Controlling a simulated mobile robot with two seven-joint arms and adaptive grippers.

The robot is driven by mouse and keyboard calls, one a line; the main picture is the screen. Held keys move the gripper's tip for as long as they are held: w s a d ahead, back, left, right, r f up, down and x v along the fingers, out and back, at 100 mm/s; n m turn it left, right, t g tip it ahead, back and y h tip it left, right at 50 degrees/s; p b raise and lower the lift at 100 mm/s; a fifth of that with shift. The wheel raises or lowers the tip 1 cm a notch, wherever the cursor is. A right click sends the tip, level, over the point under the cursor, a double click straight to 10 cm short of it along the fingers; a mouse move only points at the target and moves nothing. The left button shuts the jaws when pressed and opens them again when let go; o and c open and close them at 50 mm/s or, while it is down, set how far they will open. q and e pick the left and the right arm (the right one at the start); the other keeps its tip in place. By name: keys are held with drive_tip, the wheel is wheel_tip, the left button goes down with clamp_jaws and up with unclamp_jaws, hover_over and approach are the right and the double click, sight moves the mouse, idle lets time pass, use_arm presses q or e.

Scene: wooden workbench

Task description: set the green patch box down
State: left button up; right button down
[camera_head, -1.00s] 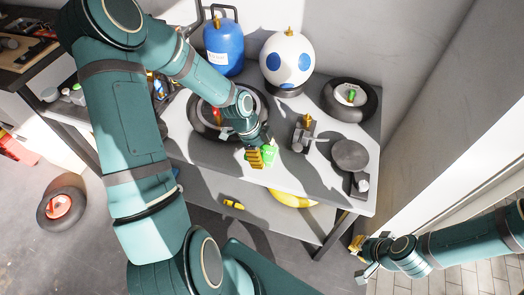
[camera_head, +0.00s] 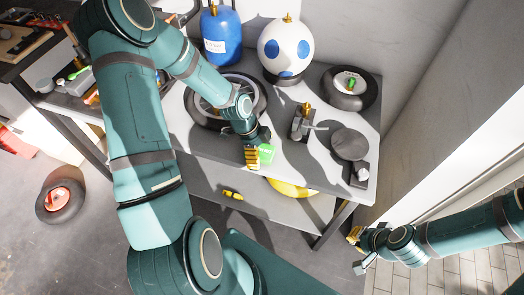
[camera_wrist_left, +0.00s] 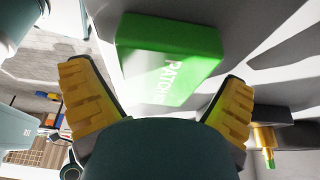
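The green patch box (camera_head: 265,153) lies on the grey top of the workbench, near its front edge. My left gripper (camera_head: 251,158) is beside it, just to its left in the head view. In the left wrist view the box (camera_wrist_left: 168,58), with white lettering, shows beyond the two yellow fingers (camera_wrist_left: 156,108). The fingers are spread wide, with visible gaps between them and the box. My right gripper (camera_head: 356,246) hangs off the bench at the lower right, and its finger gap is not clear.
Behind the left gripper lies a wheel (camera_head: 258,88). A blue gas bottle (camera_head: 221,40), a white ball-shaped tank with blue spots (camera_head: 286,48) and a small tyre (camera_head: 350,98) stand at the back. A metal fitting (camera_head: 303,125) and round grey plate (camera_head: 349,144) are to the right.

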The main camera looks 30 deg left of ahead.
use_arm(q)
drive_tip(key=shift+r, duration=0.15)
drive_tip(key=p+v, duration=0.2)
drive_tip(key=v, duration=1)
drive_tip(key=shift+p, duration=0.35)
drive_tip(key=shift+s, duration=0.15)
